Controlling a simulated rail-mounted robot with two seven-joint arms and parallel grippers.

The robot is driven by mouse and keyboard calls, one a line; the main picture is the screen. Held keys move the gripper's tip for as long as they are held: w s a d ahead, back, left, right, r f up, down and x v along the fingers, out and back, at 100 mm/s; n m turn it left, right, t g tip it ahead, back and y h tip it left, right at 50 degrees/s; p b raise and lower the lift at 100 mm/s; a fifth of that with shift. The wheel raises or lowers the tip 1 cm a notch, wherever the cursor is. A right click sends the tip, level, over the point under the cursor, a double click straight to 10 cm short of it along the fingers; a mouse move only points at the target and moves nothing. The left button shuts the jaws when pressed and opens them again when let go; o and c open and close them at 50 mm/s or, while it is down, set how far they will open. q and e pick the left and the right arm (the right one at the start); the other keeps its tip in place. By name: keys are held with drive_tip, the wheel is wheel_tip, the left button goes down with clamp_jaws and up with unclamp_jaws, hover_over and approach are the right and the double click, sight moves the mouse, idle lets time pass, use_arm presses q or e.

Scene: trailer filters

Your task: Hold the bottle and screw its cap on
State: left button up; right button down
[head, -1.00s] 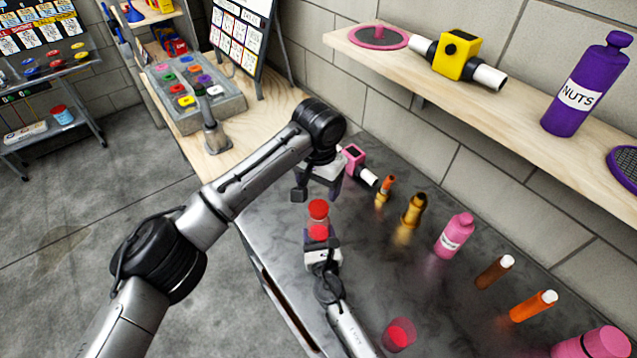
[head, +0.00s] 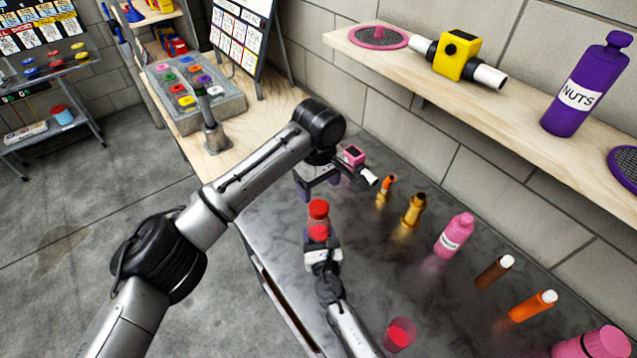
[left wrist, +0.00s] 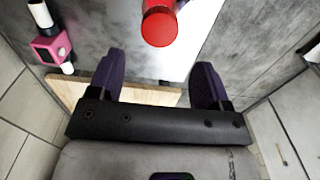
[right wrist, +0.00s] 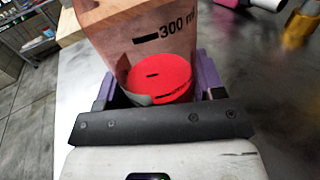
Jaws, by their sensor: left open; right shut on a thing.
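The cap also shows at the top of the left wrist view (left wrist: 159,28). My right gripper (head: 321,245) is shut around the bottle's lower body. My left gripper (head: 318,190) is open and empty, its purple fingers apart, close to the cap but not around it in the left wrist view (left wrist: 160,80).
On the worktop (head: 350,260), a pink device (head: 354,156), two orange-gold bottles, a pink bottle (head: 454,235) and several others line the wall side. A red-filled cup (head: 399,334) stands near the front. A shelf (head: 440,85) runs above along the wall.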

sight(319, 207)
use_arm(q)
drive_tip(key=shift+f, duration=4)
